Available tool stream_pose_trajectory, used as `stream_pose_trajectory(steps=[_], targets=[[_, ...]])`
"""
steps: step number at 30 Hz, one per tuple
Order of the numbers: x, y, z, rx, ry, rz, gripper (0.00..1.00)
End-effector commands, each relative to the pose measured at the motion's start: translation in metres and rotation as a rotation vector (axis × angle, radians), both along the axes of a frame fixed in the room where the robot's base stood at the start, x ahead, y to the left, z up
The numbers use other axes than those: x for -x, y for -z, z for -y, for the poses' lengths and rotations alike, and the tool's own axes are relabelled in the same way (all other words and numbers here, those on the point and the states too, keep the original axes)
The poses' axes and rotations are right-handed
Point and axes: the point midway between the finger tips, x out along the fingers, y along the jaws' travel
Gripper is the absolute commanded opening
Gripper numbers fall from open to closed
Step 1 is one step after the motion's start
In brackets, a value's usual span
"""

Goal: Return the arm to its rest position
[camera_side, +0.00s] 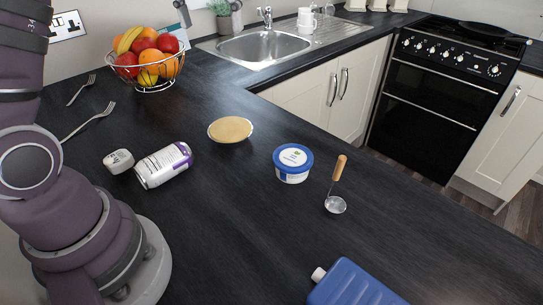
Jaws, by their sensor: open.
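My arm stands at the left edge of the side view. Its base is on the dark worktop, and its upper links run up out of the picture at the top left. My gripper is not in view, so its jaws and anything near them cannot be seen. No part of the arm that shows touches the objects on the worktop.
Near my base lie a silver can (163,165) on its side and a small white item (118,161). Beyond are a tan bowl (230,130), blue-lidded tub (293,163), ladle (336,204), blue container (352,284), fruit basket (150,76) and two forks (89,121).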

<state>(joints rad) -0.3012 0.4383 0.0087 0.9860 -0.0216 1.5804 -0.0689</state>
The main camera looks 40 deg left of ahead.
Motion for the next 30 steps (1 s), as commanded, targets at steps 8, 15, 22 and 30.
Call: stream_pose_trajectory(steps=[8, 15, 22, 30], targets=[[0.067, -0.004, 0.063, -0.054, 0.221, 0.191, 0.92], [0.12, 0.035, 0.091, -0.076, 0.362, 0.322, 0.92], [0.131, 0.05, 0.096, -0.079, 0.396, 0.351, 0.92], [0.131, 0.05, 0.095, -0.079, 0.394, 0.349, 0.92]])
